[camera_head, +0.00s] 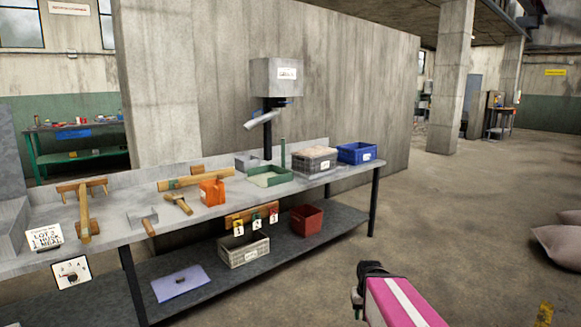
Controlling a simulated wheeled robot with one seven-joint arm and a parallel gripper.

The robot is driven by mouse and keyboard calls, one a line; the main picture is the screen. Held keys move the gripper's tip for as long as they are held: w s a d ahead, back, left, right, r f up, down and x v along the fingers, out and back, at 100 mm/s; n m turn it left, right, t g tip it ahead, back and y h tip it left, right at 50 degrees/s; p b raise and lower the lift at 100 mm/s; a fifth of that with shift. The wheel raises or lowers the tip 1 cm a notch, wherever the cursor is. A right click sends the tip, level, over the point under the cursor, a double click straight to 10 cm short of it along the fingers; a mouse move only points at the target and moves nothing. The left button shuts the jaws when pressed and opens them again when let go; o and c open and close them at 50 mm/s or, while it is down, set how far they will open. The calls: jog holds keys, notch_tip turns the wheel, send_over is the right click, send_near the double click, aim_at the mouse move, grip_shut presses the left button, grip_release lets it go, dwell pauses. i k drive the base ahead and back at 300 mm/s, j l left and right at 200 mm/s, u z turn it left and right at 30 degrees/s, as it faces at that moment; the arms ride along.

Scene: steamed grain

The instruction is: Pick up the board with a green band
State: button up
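A long wooden board (205,181) lies level at the back of the grey bench, with a darker band near its left end whose colour I cannot make out surely. A second wooden board (84,214) lies lengthwise at the bench's left, over a wooden rack. No green band shows clearly on either. A dark end part of my pink, white-striped arm (372,270) shows at the bottom, right of the bench and apart from both boards. I cannot make out fingers or anything held.
A lower shelf holds a red bin (307,220).

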aim_at(198, 173)
jog(key=i, duration=1.05)
jog(key=j+u, duration=0.05)
